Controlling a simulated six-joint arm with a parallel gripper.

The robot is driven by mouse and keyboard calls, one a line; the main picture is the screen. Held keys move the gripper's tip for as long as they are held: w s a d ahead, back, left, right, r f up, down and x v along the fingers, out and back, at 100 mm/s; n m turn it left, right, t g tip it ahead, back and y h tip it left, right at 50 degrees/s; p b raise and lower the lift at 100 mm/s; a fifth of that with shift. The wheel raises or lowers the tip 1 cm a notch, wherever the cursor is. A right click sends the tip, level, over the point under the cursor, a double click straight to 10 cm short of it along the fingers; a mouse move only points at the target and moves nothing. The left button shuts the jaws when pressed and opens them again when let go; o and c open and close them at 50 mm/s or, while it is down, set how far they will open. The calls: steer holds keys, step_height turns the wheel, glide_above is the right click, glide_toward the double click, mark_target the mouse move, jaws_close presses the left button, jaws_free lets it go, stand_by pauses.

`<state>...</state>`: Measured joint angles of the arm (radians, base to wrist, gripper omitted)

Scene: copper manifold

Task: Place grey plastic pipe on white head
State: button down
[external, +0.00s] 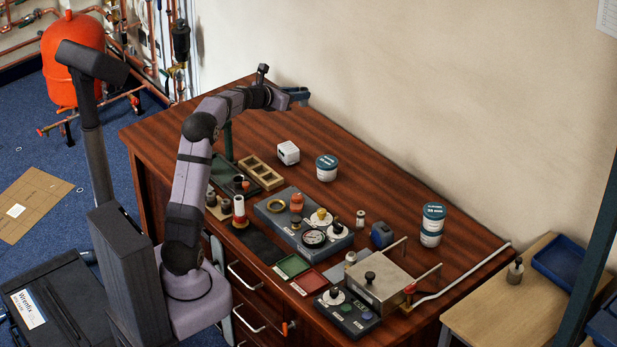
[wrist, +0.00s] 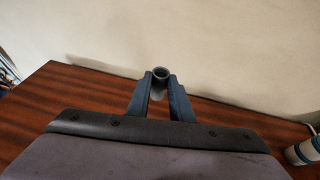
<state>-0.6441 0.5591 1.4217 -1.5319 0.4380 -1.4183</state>
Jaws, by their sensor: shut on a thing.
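In the wrist view, my gripper (wrist: 160,88) is shut on the grey plastic pipe (wrist: 160,72). The pipe's round open end faces the camera between the fingertips. In the external view, my gripper (external: 298,94) is raised above the far left part of the desk, and the pipe is too small to make out.
On the desk (external: 390,170) are a wooden divided tray (external: 261,172), a white box (external: 288,152), labelled tubs (external: 326,168), a round gauge (external: 313,238) and a metal box with rods (external: 378,283). The wall is close behind. The desk's far left is mostly clear.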

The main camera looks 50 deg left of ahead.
steer(key=s+a+f+n+g+y, duration=0.1)
steer(key=s+a+f+n+y, duration=0.1)
steer(key=f, duration=0.4)
steer(key=shift+s+a+f+n+y, duration=0.3)
steer(key=shift+a, duration=0.45)
steer(key=b, duration=0.1)
glide_above(285, 152)
steer(key=shift+a+f, duration=0.1)
steer(key=shift+f, duration=4.9)
steer(key=shift+f+b, duration=0.2)
steer(key=shift+b, duration=0.15)
steer(key=c, duration=1.6)
jaws_free()
steer(key=shift+r, duration=0.15)
